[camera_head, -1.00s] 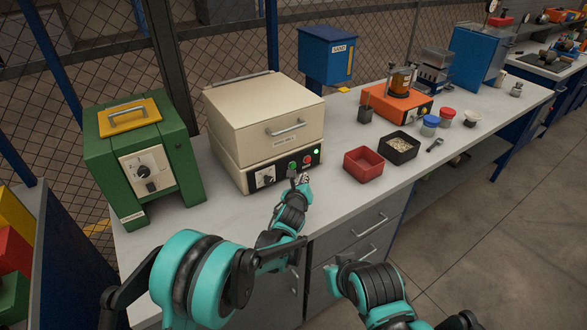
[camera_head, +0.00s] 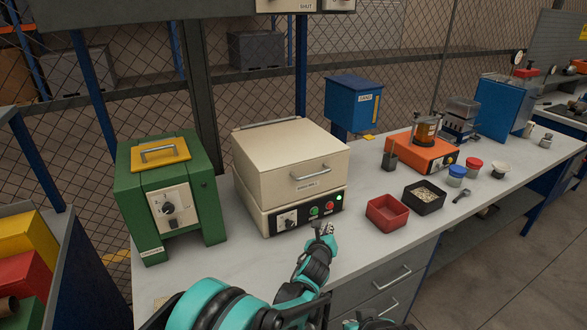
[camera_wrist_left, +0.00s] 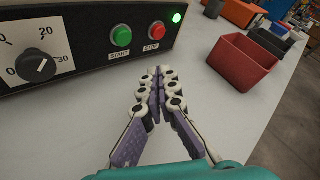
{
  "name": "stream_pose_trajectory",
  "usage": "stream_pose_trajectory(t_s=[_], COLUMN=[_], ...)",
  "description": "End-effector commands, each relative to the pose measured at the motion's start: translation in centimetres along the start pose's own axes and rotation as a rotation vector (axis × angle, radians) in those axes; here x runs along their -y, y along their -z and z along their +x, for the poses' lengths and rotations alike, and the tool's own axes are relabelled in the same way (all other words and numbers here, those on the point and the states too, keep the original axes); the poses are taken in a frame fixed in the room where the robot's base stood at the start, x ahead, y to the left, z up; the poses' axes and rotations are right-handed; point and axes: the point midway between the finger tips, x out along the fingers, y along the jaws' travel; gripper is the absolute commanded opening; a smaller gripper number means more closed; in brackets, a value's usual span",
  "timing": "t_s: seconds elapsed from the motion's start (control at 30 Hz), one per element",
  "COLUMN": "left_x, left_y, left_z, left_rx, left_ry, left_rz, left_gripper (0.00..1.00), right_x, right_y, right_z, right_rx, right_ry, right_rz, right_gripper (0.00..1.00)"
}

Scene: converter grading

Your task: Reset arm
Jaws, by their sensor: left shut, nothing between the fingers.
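My left gripper (camera_head: 324,231) is shut and empty, just in front of the control panel of a cream box-shaped machine (camera_head: 290,165) on the bench. In the left wrist view the fingers of my left gripper (camera_wrist_left: 156,85) meet over the bare bench top, below and apart from the green START button (camera_wrist_left: 121,37) and red STOP button (camera_wrist_left: 156,30). A green light (camera_wrist_left: 177,18) glows at the panel's right, and a dial (camera_wrist_left: 36,65) sits at its left. Of my right arm only a small teal part shows at the bottom edge; its fingers are not visible.
A green machine with a yellow lid (camera_head: 160,153) stands left. A red tray (camera_head: 387,213) and a black tray (camera_head: 424,197) with small pieces lie right of the cream machine. The bench front is clear.

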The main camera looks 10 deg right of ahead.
Motion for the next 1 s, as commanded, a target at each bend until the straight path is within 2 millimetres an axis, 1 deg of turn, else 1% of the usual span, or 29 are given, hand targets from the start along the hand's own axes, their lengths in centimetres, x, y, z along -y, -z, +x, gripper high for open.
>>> stream_pose_trajectory(t_s=[0.07,0.13,0.17,0.23,0.27,0.3,0.37,0.4,0.47,0.5,0.53,0.57,0.6,0.67,0.7,0.77,0.8,0.87,0.9,1.0], left_x=[-0.6,-1.7,-2.3,-4.3,-5.3,-6.6,-8.7,-9.9,-11.8,-13.0,-13.9,-14.7,-15.8,-17.2,-18.2,-19.4,-20.2,-21.2,-21.8,-22.9], left_y=[-0.8,-2.2,-3.0,-5.2,-6.2,-7.4,-8.9,-9.8,-10.7,-11.2,-11.4,-11.6,-11.7,-11.4,-11.2,-10.4,-9.8,-8.6,-7.7,-5.3], left_z=[-0.5,-1.6,-2.2,-4.4,-5.6,-7.3,-10.1,-12.0,-14.9,-17.0,-18.6,-20.1,-22.2,-25.4,-27.5,-30.7,-32.7,-35.7,-37.5,-41.3], left_rx=[-0.002,-0.006,-0.007,-0.009,-0.008,-0.005,0.006,0.016,0.037,0.054,0.069,0.085,0.11,0.151,0.183,0.236,0.274,0.337,0.381,0.491], left_ry=[-0.014,-0.042,-0.059,-0.11,-0.137,-0.172,-0.227,-0.262,-0.316,-0.35,-0.376,-0.401,-0.434,-0.483,-0.514,-0.56,-0.588,-0.63,-0.656,-0.71], left_rz=[-0.037,-0.118,-0.168,-0.321,-0.399,-0.509,-0.679,-0.792,-0.961,-1.073,-1.158,-1.241,-1.354,-1.521,-1.632,-1.798,-1.908,-2.07,-2.173,-2.401], left_gripper=[0.0,0.0,0.0,0.0,0.0,0.0,0.0,0.0,0.0,0.0,0.0,0.0,0.0,0.0,0.0,0.0,0.0,0.0,0.0,0.0], right_x=[0.0,0.0,0.0,0.0,0.0,0.0,0.0,0.0,0.0,0.0,0.0,0.0,0.0,0.0,0.0,0.0,0.0,0.0,0.0,0.0], right_y=[0.0,0.0,0.0,0.0,0.0,0.0,0.0,0.0,0.0,0.0,0.0,0.0,0.0,0.0,0.0,0.0,0.0,0.0,0.0,0.0], right_z=[0.0,0.0,0.0,0.0,0.0,0.0,0.0,0.0,0.0,0.0,0.0,0.0,0.0,0.0,0.0,0.0,0.0,0.0,0.0,0.0], right_rx=[0.0,0.0,0.0,0.0,0.0,0.0,0.0,0.0,0.0,0.0,0.0,0.0,0.0,0.0,0.0,0.0,0.0,0.0,0.0,0.0], right_ry=[0.0,0.0,0.0,0.0,0.0,0.0,0.0,0.0,0.0,0.0,0.0,0.0,0.0,0.0,0.0,0.0,0.0,0.0,0.0,0.0], right_rz=[0.0,0.0,0.0,0.0,0.0,0.0,0.0,0.0,0.0,0.0,0.0,0.0,0.0,0.0,0.0,0.0,0.0,0.0,0.0,0.0], right_gripper=[0.0,0.0,0.0,0.0,0.0,0.0,0.0,0.0,0.0,0.0,0.0,0.0,0.0,0.0,0.0,0.0,0.0,0.0,0.0,0.0])
